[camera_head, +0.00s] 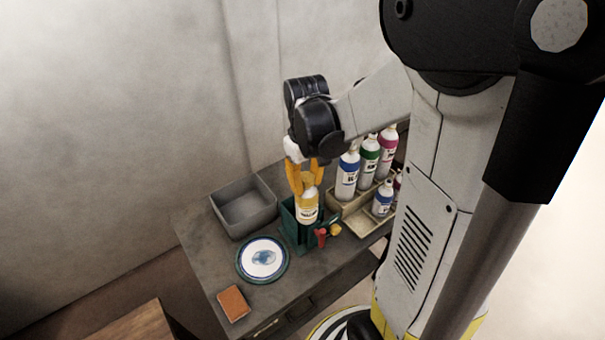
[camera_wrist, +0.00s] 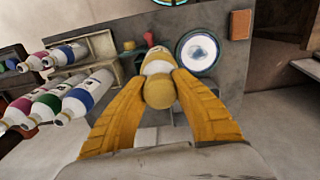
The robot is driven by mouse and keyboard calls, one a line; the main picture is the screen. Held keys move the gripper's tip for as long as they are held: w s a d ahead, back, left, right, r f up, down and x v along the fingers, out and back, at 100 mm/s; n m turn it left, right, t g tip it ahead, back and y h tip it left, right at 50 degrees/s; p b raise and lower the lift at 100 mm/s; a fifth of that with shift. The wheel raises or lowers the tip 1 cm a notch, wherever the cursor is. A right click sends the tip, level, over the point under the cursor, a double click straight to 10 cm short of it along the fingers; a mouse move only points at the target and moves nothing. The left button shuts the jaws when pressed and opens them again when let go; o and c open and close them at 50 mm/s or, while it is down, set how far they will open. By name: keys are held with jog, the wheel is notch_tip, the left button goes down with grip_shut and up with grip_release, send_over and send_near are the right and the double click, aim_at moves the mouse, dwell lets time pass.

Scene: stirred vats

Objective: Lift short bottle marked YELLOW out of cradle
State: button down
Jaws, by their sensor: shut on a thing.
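The short bottle with a yellow band and a yellow cap (camera_head: 307,208) stands roughly upright at the dark green cradle (camera_head: 290,226). Its lower end overlaps the cradle in the head view; I cannot tell how far it sits inside. My gripper (camera_head: 306,184) comes down from above with its orange fingers shut on the bottle's top. In the wrist view the bottle (camera_wrist: 158,66) lies between the two fingers (camera_wrist: 160,88), its yellow cap nearest the camera. The fingers hide part of the bottle's sides.
A wooden rack (camera_head: 350,212) to the right holds several bottles with blue, green and magenta bands. A red knob (camera_head: 321,237) and a yellow one (camera_head: 335,230) stand in front of the cradle. A grey bin (camera_head: 232,218), a plate (camera_head: 263,258) and an orange block (camera_head: 233,304) are to the left.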

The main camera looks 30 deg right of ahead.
jog(key=s+a, duration=0.2)
jog(key=s, duration=0.5)
jog(key=shift+s+p, duration=0.4)
jog(key=shift+p, duration=0.05)
jog(key=shift+a, duration=0.1)
